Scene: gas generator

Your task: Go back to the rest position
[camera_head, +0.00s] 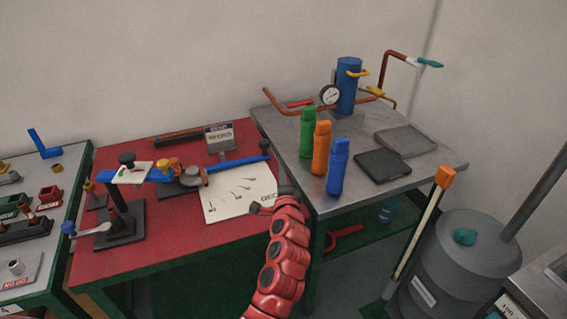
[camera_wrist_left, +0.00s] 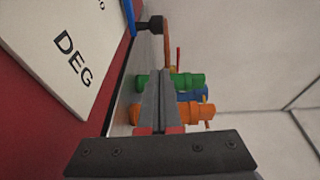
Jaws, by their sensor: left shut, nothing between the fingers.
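My red left arm comes in at the bottom middle of the head view, and its dark left gripper (camera_head: 285,190) is over the right edge of the red table, left of the bottles. In the left wrist view the gripper's fingers (camera_wrist_left: 162,75) are shut together and hold nothing. A green bottle (camera_head: 307,133), an orange bottle (camera_head: 321,150) and a blue bottle (camera_head: 338,168) stand upright on the grey table. The green bottle (camera_wrist_left: 150,82) and orange bottle (camera_wrist_left: 200,114) show behind the fingers in the wrist view. My right gripper is not in view.
The red table (camera_head: 230,226) holds a white sheet (camera_head: 238,199) and a clamp stand (camera_head: 118,215). The grey table (camera_head: 440,158) holds a blue cylinder (camera_head: 348,88), copper pipes and dark plates (camera_head: 383,163). A grey drum (camera_head: 462,265) stands at right.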

